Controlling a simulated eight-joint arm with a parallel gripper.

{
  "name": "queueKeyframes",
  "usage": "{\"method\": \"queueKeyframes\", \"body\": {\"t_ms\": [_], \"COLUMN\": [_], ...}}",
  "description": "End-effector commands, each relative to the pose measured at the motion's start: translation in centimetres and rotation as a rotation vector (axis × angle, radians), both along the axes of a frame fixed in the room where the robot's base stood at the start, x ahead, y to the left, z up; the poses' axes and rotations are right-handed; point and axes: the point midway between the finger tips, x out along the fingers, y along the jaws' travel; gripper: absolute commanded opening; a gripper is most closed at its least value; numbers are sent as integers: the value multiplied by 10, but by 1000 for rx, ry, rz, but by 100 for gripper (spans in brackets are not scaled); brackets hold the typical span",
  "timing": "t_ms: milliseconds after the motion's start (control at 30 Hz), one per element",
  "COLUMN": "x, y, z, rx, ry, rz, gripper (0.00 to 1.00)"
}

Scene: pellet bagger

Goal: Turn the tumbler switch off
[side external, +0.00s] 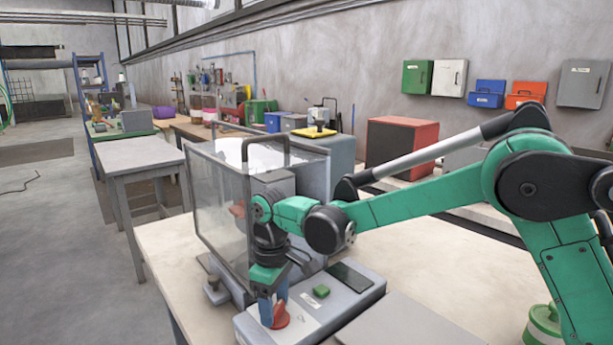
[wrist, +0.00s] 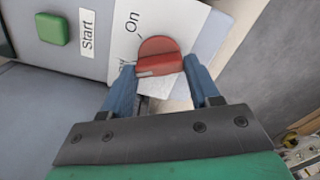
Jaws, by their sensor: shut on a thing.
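The tumbler switch is a red rotary knob (wrist: 158,57) on a white label plate on the machine's control panel. In the wrist view "On" is printed above it, and another label at its left is partly hidden by a finger. A pale mark on the knob's bar points left, toward that hidden label. My gripper (wrist: 163,76) has its blue fingers on either side of the knob's bar, shut on it. In the side view the red knob (side external: 280,316) shows at the panel's near end, with my gripper (side external: 272,310) pointing down at it.
A green Start button (side external: 321,291) sits on the same grey panel (side external: 345,300), beside a dark screen (side external: 349,276). A clear guard (side external: 219,213) with a dark handle stands close behind my gripper. A flat grey plate (side external: 410,322) lies at the right.

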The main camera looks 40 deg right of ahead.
Motion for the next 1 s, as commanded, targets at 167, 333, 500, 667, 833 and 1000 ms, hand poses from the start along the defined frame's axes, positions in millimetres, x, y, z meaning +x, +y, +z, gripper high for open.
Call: {"method": "queueKeyframes", "body": {"t_ms": [167, 333, 500, 667, 833, 1000], "x": [1, 1, 1, 1, 1, 0], "y": [0, 0, 0, 0, 0, 0], "z": [0, 0, 0, 0, 0, 0], "rx": [1, 1, 2, 2, 1, 0], "ry": [-4, -5, -5, -6, -3, -2], "rz": [32, 42, 41, 41, 40, 40], "gripper": [2, 2, 2, 72, 87, 87]}}
